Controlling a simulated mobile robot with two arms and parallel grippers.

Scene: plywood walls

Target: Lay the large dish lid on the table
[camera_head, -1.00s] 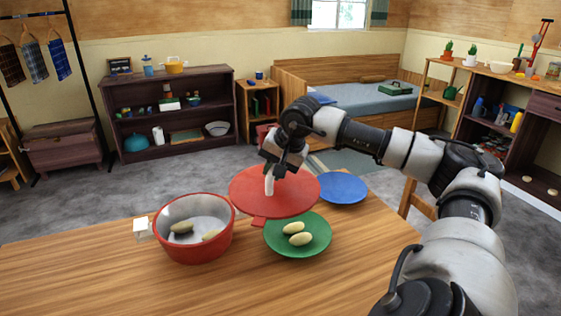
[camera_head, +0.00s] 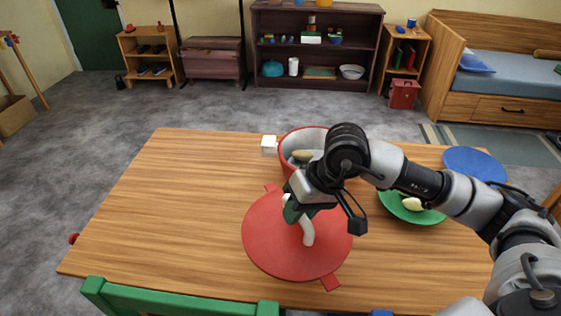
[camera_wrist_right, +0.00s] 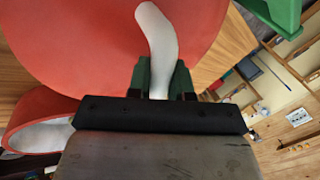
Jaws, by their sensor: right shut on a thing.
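The large dish lid (camera_head: 275,244) is a flat red disc with two side tabs and a white curved handle (camera_head: 308,232). It is over the front middle of the wooden table (camera_head: 170,210); I cannot tell whether it touches the top. My right gripper (camera_head: 296,212) is shut on the handle from above. In the right wrist view, the gripper (camera_wrist_right: 160,85) has its green fingers around the white handle, with the red lid (camera_wrist_right: 80,40) beyond. My left gripper is not in view.
A green plate (camera_head: 398,208) and a blue plate (camera_head: 474,165) are at right. A green chair back (camera_head: 180,303) is at the near edge. The table's left side is clear.

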